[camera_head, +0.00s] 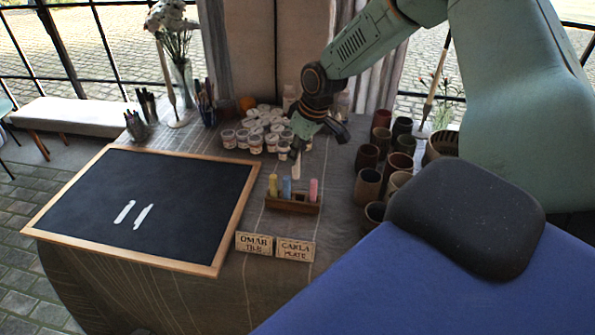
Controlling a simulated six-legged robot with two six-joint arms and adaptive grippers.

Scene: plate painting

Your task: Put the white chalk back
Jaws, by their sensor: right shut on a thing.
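My right gripper (301,149) comes in from the upper right and is shut on the white chalk (296,168). The chalk points down, close above the wooden chalk holder (293,207). Yellow (273,185), blue (286,187) and pink (313,189) chalks stand upright in the holder. The white chalk appears over the gap between the blue and pink ones; I cannot tell whether its lower end touches the holder. My left gripper is not in view.
A framed blackboard (85,208) with two white strokes lies left of the holder. Two name cards (254,243) (295,249) stand in front. Several small paint pots (256,144) are behind. Several brown cups (367,186) stand to the right. A glass vase (184,80) is at the back left.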

